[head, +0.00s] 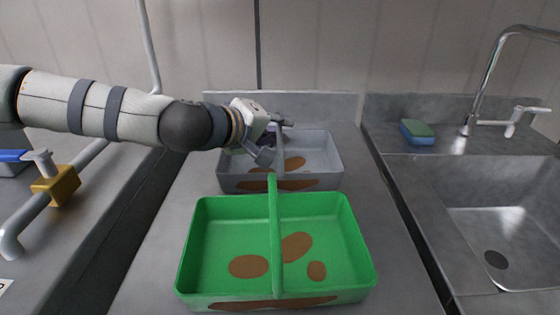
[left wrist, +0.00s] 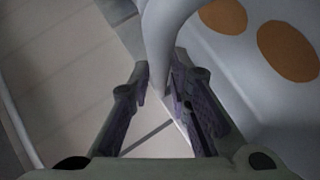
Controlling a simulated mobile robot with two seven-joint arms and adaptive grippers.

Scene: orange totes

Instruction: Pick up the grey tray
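The grey tray (head: 331,160) stands at the back of the grey counter, with brown patches on its floor and front wall. Its arched handle (head: 279,160) runs up toward my left gripper (head: 272,136), which is above the tray's left half and hides part of it. In the left wrist view, the handle (left wrist: 165,45) comes down between the two fingers of the left gripper (left wrist: 160,78). The fingers are apart on either side of it, close to the right finger; firm contact is not visible. My right gripper is in neither view.
A green tray (head: 358,245) with a tall handle and brown patches stands just in front of the grey one. To the right are a sink (head: 500,225), a faucet (head: 490,75) and a sponge (head: 416,132). A yellow-based tap (head: 58,185) is at left.

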